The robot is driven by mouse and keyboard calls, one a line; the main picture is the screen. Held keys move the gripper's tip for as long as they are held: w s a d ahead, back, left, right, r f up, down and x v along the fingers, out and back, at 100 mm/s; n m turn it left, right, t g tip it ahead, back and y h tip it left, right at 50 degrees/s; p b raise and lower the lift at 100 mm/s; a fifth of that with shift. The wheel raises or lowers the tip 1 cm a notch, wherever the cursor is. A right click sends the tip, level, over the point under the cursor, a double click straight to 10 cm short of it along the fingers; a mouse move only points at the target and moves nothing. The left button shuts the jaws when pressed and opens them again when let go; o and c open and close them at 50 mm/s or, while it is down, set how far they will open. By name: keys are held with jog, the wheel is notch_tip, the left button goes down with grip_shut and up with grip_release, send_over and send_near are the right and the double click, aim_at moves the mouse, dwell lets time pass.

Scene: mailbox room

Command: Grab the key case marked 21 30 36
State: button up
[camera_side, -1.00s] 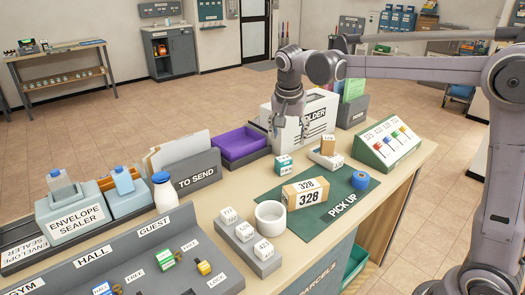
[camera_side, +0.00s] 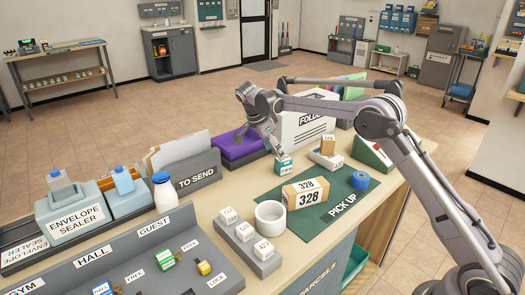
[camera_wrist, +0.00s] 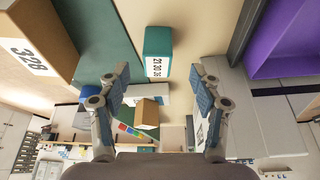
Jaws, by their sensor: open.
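The key case marked 21 30 36 (camera_wrist: 158,42) is a small teal block with a white number label. In the side view the key case (camera_side: 285,167) stands on the counter at the back left of the green pick up mat. My gripper (camera_wrist: 160,78) is open and empty, with the case between and beyond its two fingers in the wrist view. In the side view my gripper (camera_side: 274,147) is just above and behind the case, close to it. I cannot tell whether they touch.
A box marked 328 (camera_side: 305,194) lies on the mat (camera_side: 330,209) in front. A purple tray (camera_side: 230,150) is to the left and a white folder holder (camera_side: 297,132) behind. A white box (camera_side: 322,160) with a small brown block (camera_side: 328,145) is close on the right.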

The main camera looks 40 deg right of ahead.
aim_at(283, 164)
jog(key=x, duration=0.2)
jog(key=shift+d+f, duration=0.15)
jog(key=shift+f, duration=0.25)
jog(key=shift+s+d+x, duration=0.1)
jog(key=shift+x, duration=1.2)
jog(key=shift+s+d+x, duration=0.1)
jog(key=shift+s+x, duration=0.05)
jog(key=shift+x, duration=1.2)
jog(key=shift+r, duration=0.1)
jog(key=c, duration=1.3)
